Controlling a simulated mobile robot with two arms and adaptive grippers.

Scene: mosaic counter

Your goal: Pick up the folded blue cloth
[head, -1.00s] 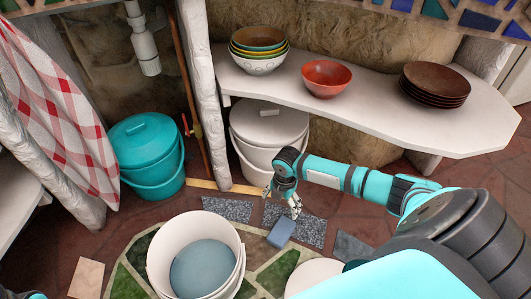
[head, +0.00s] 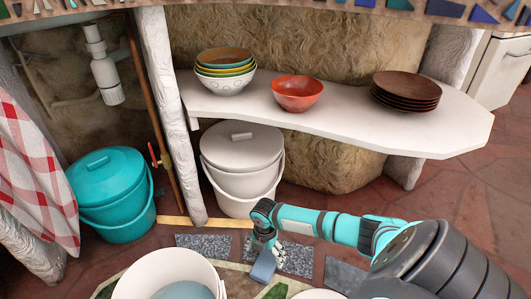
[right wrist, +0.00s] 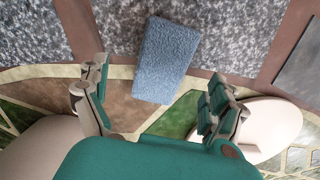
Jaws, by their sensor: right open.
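The folded blue cloth (head: 263,267) is a small blue block shape lying on the floor by the grey speckled tiles. In the right wrist view the cloth (right wrist: 165,60) lies flat ahead of the fingers, lined up with the gap between them. My right gripper (head: 266,245) is just above the far end of the cloth in the head view, partly hiding it. In the right wrist view its fingers (right wrist: 155,85) are spread wide with nothing between them. I cannot tell the exact height of the gap to the cloth. My left gripper is not in view.
An open white bucket (head: 168,270) with something blue inside stands left of the cloth. A lidded white bucket (head: 242,165) and a lidded teal bucket (head: 110,195) stand behind. A white shelf (head: 335,122) with bowls and plates overhangs the floor. A pale round object (right wrist: 268,125) lies close by.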

